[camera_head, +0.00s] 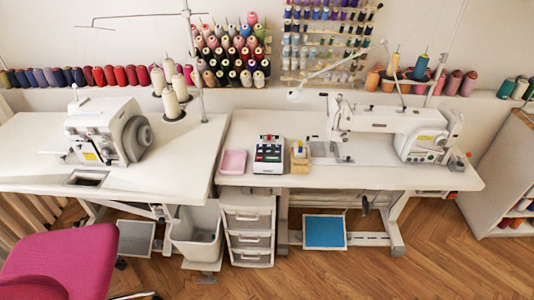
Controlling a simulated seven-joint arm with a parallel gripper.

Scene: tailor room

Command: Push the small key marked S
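A small white device (268,166) with a dark panel and several small coloured keys sits on the right sewing table (230,181), near its left front. Red and green parts show on it. The keys are too small for me to read any letter, so I cannot tell which one is marked S. A pink tray (233,162) lies just left of the device. A small yellowish item (299,157) stands just right of it. My gripper is not in view.
A white sewing machine (385,121) stands on the right table, with another machine (107,127) on the left table. Thread spools (230,55) fill racks behind. A pink chair (65,262) is at front left. Wooden floor (440,250) is clear at front right.

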